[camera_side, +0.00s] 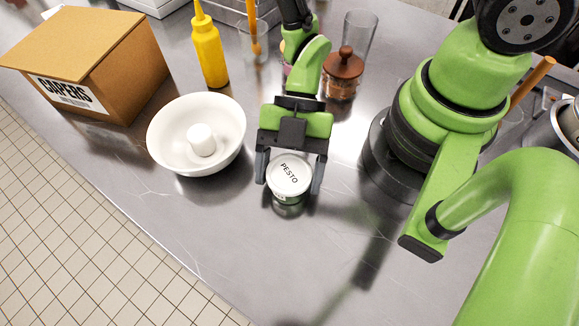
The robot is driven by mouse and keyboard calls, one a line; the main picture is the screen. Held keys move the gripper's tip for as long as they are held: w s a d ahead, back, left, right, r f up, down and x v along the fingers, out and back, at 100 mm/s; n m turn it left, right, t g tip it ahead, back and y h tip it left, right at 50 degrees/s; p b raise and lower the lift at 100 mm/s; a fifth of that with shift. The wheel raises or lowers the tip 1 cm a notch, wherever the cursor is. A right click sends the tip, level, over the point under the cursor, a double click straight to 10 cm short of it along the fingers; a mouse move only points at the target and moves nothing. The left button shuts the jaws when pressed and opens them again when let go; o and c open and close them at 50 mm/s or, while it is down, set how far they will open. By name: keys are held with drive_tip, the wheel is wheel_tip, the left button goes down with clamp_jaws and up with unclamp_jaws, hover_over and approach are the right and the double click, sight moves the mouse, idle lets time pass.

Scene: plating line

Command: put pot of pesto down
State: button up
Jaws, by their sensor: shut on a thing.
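The pot of pesto (289,178) has a white lid marked PESTO and a short glass-like body below it. It is upright at the middle of the steel table. My gripper (290,184) reaches it from behind, with one dark finger on each side of the pot, shut on it. The pot's base is close to the table surface; I cannot tell whether it touches.
A white bowl (165,128) holding a small white cylinder (201,139) stands left of the pot. Behind are a yellow bottle (209,52), a CAPERS box (128,68), a brown-lidded jar (343,75) and a clear glass (360,36). The table in front is clear.

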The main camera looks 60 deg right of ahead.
drive_tip(key=o, duration=1)
drive_tip(key=shift+f, duration=0.1)
drive_tip(key=shift+o, duration=0.2)
drive_tip(key=v, duration=1.2)
